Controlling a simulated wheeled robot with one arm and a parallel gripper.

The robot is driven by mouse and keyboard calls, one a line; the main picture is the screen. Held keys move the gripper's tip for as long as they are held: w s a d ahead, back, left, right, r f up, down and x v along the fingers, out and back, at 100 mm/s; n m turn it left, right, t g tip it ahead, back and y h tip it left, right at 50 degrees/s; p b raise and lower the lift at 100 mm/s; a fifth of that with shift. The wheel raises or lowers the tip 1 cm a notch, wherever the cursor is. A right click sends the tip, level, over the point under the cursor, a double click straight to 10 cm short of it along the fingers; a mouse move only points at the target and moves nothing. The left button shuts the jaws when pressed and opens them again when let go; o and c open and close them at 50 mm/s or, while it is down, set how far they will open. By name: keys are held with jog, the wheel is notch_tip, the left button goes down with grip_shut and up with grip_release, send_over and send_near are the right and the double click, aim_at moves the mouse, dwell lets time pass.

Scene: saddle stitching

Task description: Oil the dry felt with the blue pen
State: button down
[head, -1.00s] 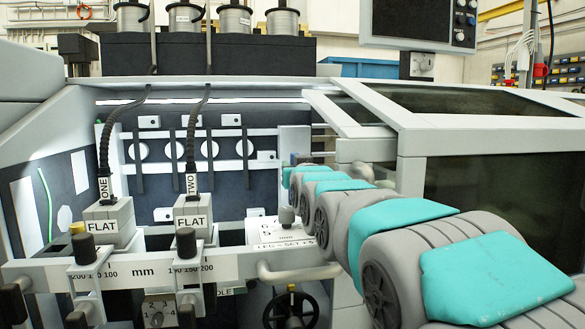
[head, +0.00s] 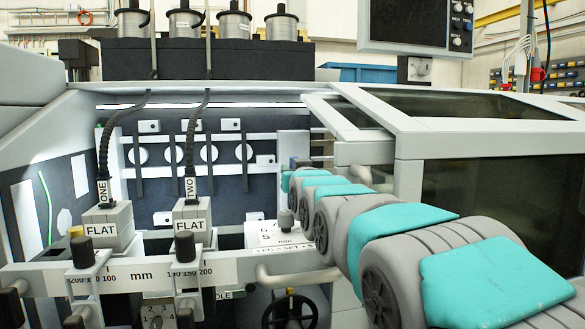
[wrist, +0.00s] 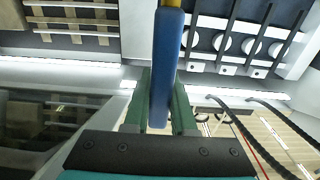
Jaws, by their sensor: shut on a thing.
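The blue pen (wrist: 165,70) is in my gripper (wrist: 161,95) in the wrist view. It stands lengthwise between the two green fingers, which are shut on it. A yellow part shows at its far end, at the top edge of the picture. In the head view my arm reaches into the machine from the right, and its own links hide the gripper and the pen. I cannot make out the dry felt in either view. Two stitching heads marked FLAT, head ONE (head: 108,222) and head TWO (head: 195,218), stand left of my arm.
A rail with a mm scale (head: 145,273) and black knobs crosses the front. Black cables (head: 104,150) rise from the heads. A handwheel (head: 290,312) sits below the rail. A glazed guard (head: 500,200) stands on the right. Wire spools (head: 180,20) stand on top. Dark slots and white ovals line the back wall.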

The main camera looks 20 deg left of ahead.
jog(key=shift+w+a+r+p, duration=0.15)
jog(key=shift+w+r+p, duration=0.05)
jog(key=shift+r+p, duration=0.2)
jog(key=shift+w+a+r+p, duration=0.1)
jog(key=shift+w+r+p, duration=0.15)
jog(key=shift+r, duration=0.2)
jog(key=shift+s+r, duration=0.1)
jog(key=shift+r, duration=0.05)
